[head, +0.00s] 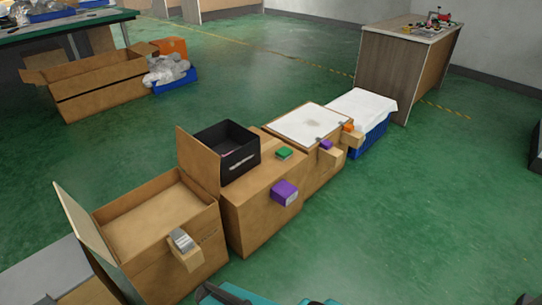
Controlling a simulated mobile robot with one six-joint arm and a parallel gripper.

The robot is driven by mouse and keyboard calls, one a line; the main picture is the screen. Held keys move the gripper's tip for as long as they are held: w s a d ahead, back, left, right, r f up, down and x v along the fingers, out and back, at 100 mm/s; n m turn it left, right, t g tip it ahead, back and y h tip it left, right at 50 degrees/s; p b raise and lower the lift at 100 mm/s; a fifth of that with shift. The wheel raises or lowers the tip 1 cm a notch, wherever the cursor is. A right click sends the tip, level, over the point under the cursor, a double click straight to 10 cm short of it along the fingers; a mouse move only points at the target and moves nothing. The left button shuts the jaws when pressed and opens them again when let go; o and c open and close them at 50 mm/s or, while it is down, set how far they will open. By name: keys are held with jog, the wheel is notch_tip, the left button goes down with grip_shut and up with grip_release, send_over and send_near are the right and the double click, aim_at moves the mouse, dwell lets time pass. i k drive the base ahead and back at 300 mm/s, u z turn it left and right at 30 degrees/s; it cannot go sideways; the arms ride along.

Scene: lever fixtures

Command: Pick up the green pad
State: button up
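The green pad (285,153) is a small flat green block. It lies on top of a closed cardboard box (262,190), near that box's back right part, just right of an open black box (225,150). Nothing covers the pad in the head view. A purple block (284,193) sticks out from the front of the same cardboard box, below and in front of the pad. My gripper is not in view.
An open cardboard box (145,259) with a grey-tipped lever (183,241) stands left. A white-topped box (311,125) with a small purple block (326,145) and a blue bin (372,138) stand behind right. The green floor (420,200) at right is clear.

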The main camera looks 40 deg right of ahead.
aim_at(283, 154)
jog(key=u, duration=0.75)
jog(key=k, duration=1.1)
jog(key=z, duration=0.75)
jog(key=i, duration=1)
jog(key=u, duration=0.1)
